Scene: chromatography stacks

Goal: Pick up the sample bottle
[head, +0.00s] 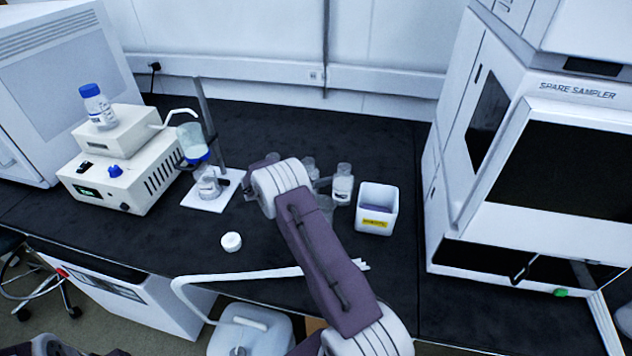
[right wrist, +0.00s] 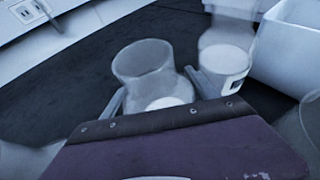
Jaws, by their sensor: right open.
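Several small clear sample bottles stand close together on the dark bench. One labelled sample bottle (head: 343,184) is upright left of the white box, and others are partly hidden behind my right arm. My right gripper (head: 322,184) is among them, mostly covered by its own wrist. In the right wrist view its open fingers (right wrist: 160,95) lie on either side of a clear, open-mouthed bottle (right wrist: 143,62). I cannot tell whether they touch it. The labelled bottle shows just right of the right finger (right wrist: 207,84). My left gripper is not in view.
A white box (head: 377,222) with a yellow label stands right of the bottles. A stirrer unit (head: 118,180), a blue-capped bottle (head: 97,107) and a stand (head: 205,195) are at left. A white cap (head: 231,242) lies in front. The sampler (head: 540,170) bounds the right.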

